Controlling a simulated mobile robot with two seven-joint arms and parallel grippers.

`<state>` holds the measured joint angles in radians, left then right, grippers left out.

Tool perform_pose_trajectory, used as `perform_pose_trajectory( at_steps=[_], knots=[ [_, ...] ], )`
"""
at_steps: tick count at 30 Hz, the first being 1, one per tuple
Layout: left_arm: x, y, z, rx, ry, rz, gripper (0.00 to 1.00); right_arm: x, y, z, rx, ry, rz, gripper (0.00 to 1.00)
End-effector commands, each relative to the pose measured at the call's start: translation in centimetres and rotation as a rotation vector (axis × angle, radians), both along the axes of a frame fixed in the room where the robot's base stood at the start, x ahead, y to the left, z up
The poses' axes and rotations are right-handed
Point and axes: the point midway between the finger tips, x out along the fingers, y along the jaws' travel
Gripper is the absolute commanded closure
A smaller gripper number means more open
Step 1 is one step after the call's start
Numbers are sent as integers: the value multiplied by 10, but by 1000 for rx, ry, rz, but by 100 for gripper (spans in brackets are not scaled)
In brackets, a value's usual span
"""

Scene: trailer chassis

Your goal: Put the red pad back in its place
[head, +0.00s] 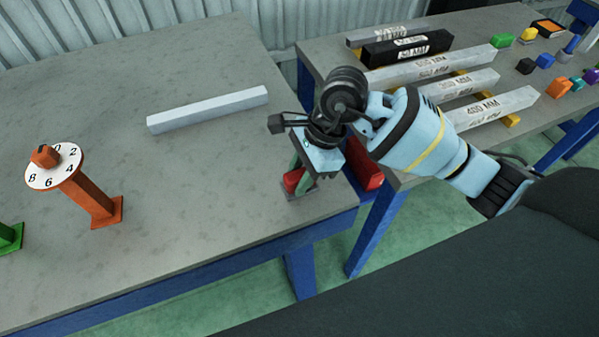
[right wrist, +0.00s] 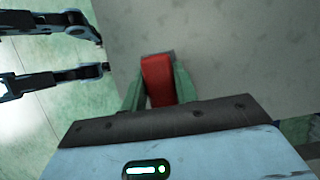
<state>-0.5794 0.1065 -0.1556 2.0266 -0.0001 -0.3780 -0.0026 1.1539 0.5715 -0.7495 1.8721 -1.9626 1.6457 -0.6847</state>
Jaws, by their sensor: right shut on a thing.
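My right gripper (head: 303,180) points down over the right front corner of the near grey table. It is shut on the red pad (head: 292,179), which shows low at the fingers. In the right wrist view the red pad (right wrist: 158,80) sits between the two green fingers (right wrist: 159,92). A small grey flat piece shows behind the pad's far end; I cannot tell whether the pad touches it or the table. The pad's place is not clear to me. My left gripper is not in view in the head picture.
A second red object (head: 366,166) shows at the table's right edge, partly behind my gripper. A pale bar (head: 208,109) and an orange dial stand (head: 92,196) are on the near table. Labelled bars and small coloured pieces fill the other table (head: 328,58).

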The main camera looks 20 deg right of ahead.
Motion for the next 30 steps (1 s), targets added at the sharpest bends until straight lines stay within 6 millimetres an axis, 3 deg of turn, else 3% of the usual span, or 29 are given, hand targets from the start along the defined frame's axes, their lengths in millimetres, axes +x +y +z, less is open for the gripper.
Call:
perform_pose_trajectory(
  at_steps=[7,8,12,23,30],
  knots=[
    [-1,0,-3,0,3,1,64,0,0,-3,1,-1,0,92],
    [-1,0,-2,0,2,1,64,0,0,-3,0,0,0,68],
    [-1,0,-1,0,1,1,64,0,0,-2,0,-1,0,50],
    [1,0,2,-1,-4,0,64,0,0,2,0,-1,1,49],
    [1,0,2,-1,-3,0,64,2,-14,33,-1,-6,-1,49]
  ],
)
